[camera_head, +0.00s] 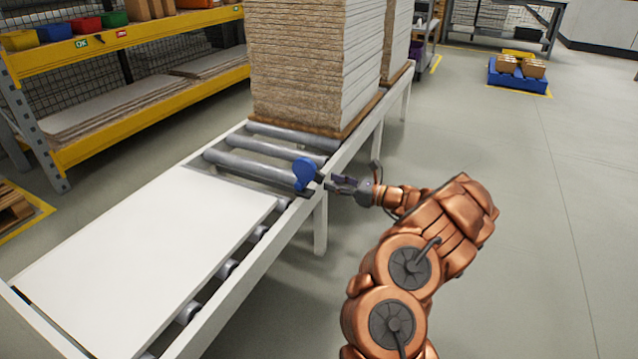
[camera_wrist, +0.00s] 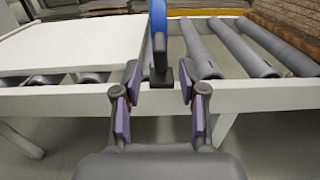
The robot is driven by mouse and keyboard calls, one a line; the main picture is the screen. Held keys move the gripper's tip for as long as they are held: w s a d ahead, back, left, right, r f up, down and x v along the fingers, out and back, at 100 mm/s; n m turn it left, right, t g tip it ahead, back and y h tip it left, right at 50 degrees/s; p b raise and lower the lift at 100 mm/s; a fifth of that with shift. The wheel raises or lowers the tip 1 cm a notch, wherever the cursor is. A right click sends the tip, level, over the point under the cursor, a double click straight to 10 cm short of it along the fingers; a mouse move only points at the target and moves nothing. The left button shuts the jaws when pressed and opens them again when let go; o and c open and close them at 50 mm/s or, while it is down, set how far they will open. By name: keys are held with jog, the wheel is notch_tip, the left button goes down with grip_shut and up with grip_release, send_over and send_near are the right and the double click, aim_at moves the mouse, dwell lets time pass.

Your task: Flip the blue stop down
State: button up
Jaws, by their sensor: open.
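The blue stop (camera_head: 304,173) stands raised at the near side rail of the roller conveyor, between the white panel and the bare rollers. In the wrist view its blue edge (camera_wrist: 158,25) rises above a dark bracket (camera_wrist: 160,72) at the rail. My gripper (camera_head: 326,183) is at the rail, close to the stop's right side. In the wrist view my gripper (camera_wrist: 158,92) is open, with one finger on each side of the dark bracket. I cannot tell whether a finger touches it.
A white panel (camera_head: 150,250) lies on the conveyor (camera_head: 343,160). A tall stack of boards (camera_head: 310,65) stands on the rollers behind the stop. A yellow shelf (camera_head: 150,115) stands at the left.

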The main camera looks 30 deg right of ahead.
aim_at(319, 184)
jog(key=shift+b+x, duration=0.7)
jog(key=shift+x, duration=1.85)
jog(key=shift+c, duration=0.2)
grip_shut()
jog(key=shift+a, duration=0.25)
jog(key=shift+d, duration=0.1)
